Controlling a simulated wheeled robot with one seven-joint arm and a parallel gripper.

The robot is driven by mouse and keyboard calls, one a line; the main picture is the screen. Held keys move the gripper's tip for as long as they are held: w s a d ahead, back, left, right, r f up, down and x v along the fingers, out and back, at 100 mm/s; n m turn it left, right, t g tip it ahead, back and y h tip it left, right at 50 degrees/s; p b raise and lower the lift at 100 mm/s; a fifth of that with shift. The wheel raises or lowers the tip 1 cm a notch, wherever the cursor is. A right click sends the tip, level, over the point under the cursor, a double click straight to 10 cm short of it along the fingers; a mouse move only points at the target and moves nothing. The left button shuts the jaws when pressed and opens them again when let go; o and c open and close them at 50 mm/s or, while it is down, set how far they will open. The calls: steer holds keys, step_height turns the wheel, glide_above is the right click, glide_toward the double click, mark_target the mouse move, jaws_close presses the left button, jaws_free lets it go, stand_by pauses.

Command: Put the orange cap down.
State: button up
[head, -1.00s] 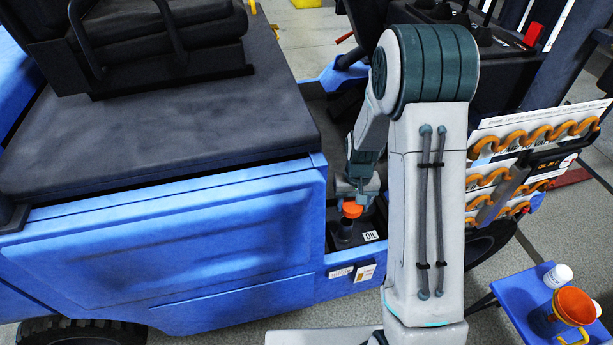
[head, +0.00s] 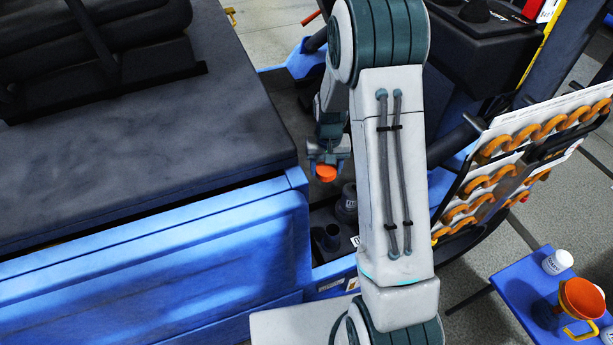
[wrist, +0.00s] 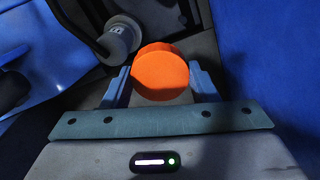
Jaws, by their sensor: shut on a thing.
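The orange cap (head: 326,173) is held between the fingers of my gripper (head: 327,162), clear of the dark filler neck (head: 329,238). The neck stands with its top uncovered in the recess of the blue vehicle. In the wrist view the cap (wrist: 162,72) sits between the two blue-grey fingers of my gripper (wrist: 162,88), its round face toward the camera. What lies directly under the cap is hidden.
A second dark capped neck (head: 347,204) stands close by, partly behind my arm. The blue body panel (head: 170,255) borders the recess on the left. A blue side table (head: 520,292) at lower right holds a white-capped container (head: 557,262) and an orange funnel-topped jug (head: 580,298).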

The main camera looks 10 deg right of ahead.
steer(key=w+d+f+m+b, duration=0.5)
steer(key=w+d+f+b, duration=0.3)
steer(key=b, duration=0.9)
glide_above(310, 179)
step_height(310, 179, down, 8)
steer(key=shift+f, duration=0.1)
steer(key=shift+f+b, duration=0.5)
steer(key=shift+f, duration=1.35)
steer(key=shift+f, duration=0.45)
steer(key=o, duration=1.1)
steer(key=shift+c, duration=0.2)
